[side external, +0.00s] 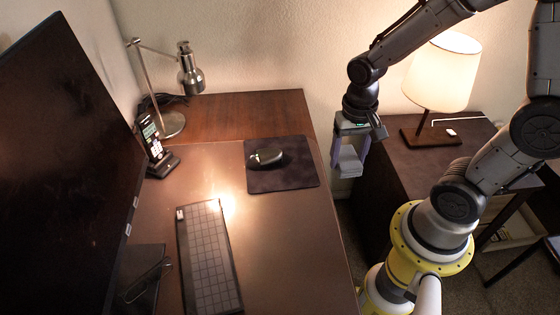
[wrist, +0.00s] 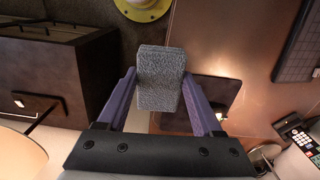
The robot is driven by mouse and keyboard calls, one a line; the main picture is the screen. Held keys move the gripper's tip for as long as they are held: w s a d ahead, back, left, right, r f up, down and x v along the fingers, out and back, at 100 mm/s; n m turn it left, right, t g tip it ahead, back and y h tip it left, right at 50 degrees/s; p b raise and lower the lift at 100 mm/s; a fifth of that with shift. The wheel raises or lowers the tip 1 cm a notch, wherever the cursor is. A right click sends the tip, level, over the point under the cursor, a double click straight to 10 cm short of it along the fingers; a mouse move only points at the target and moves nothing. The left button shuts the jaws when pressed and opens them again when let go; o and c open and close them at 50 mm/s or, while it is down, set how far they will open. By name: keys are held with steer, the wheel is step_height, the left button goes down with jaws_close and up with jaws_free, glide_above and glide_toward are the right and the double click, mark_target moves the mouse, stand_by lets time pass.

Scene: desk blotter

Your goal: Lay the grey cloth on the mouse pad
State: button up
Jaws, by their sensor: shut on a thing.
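The grey cloth (wrist: 160,65) looks like a thick folded block. My gripper (wrist: 160,80) is shut on it, with a purple finger on each side. In the side view the cloth (side external: 348,162) hangs in my gripper (side external: 351,150), in the air to the right of the desk's right edge. The dark mouse pad (side external: 290,178) lies flat on the desk, left of my gripper, with a black computer mouse (side external: 266,157) on it. In the wrist view the pad (wrist: 222,92) is partly hidden behind my right-hand finger.
A keyboard (side external: 208,255), a phone (side external: 155,150), a metal desk lamp (side external: 190,75) and a large monitor (side external: 55,150) stand on the desk. A side table (side external: 420,160) with a lit lamp (side external: 442,72) stands right, across a gap. Bare desk surrounds the pad.

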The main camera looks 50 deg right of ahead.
steer(key=shift+w+d+f, duration=0.1)
steer(key=shift+w+d, duration=0.15)
steer(key=w+d+f, duration=0.1)
steer(key=w+f, duration=0.3)
steer(key=w, duration=0.4)
glide_above(301, 172)
step_height(301, 172, down, 6)
steer(key=shift+r, duration=0.15)
steer(key=shift+f, duration=1.55)
steer(key=shift+f, duration=0.1)
steer(key=o, duration=1.3)
